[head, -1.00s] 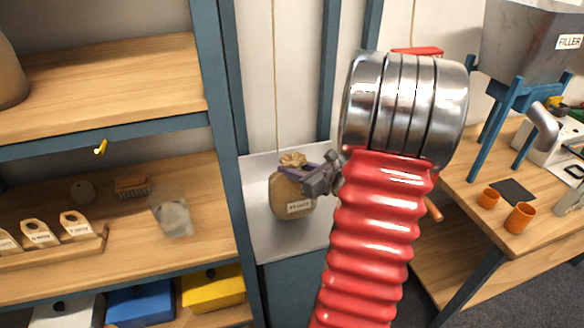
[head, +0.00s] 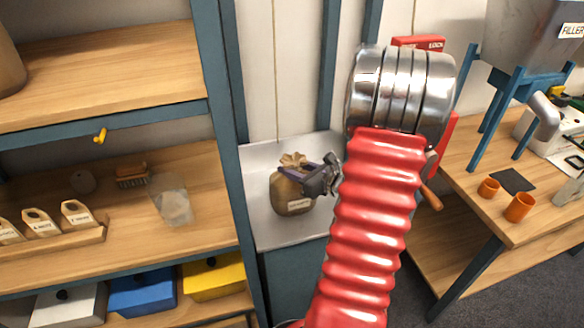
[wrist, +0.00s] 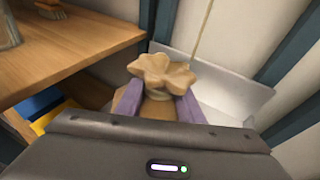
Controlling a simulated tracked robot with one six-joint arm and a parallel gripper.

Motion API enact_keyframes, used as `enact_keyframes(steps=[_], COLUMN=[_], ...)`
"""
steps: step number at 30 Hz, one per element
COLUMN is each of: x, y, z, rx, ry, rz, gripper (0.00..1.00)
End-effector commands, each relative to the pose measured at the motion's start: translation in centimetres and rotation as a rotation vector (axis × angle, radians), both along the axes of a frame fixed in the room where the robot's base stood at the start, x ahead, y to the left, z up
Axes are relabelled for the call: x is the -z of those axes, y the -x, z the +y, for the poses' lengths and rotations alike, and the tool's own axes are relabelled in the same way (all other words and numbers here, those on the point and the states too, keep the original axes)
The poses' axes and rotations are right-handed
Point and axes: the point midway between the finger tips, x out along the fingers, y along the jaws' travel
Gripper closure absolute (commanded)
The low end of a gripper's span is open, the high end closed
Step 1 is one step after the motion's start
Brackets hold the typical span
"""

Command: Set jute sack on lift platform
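The brown jute sack (head: 291,198) has a tied, ruffled top and a small pale label. My gripper (head: 305,171) is shut on the sack's neck from the right, with a purple finger on either side. The sack hangs upright over the pale grey lift platform (head: 262,232), in the bay between the shelf and the bench. I cannot tell whether its base touches the platform. In the wrist view the sack's ruffled top (wrist: 162,72) rises between the purple fingers, and my gripper's body hides its lower part. The platform (wrist: 232,98) shows behind it.
A wooden shelf unit with a blue post (head: 222,130) stands close on the left, with a glass jar (head: 172,200), a brush and tags. A thin cord (head: 275,80) hangs behind the sack. On the right is a bench (head: 470,195) with orange cups and the filler.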

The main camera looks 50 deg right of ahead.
Motion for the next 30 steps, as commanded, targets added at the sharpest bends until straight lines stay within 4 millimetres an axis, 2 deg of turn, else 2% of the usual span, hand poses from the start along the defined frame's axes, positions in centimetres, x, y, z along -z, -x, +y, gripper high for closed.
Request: enact_keyframes(steps=[6,17,23,30], x=[0.0,-0.3,-0.8,-1.9], y=[0.0,0.3,2.2,5.5], z=[0.0,0.0,0.0,0.1], rx=[0.0,0.001,0.003,0.003], ry=[0.0,0.001,0.001,0.002], rz=[0.0,0.0,0.0,0.0], gripper=[0.52,0.52,0.52,0.52])
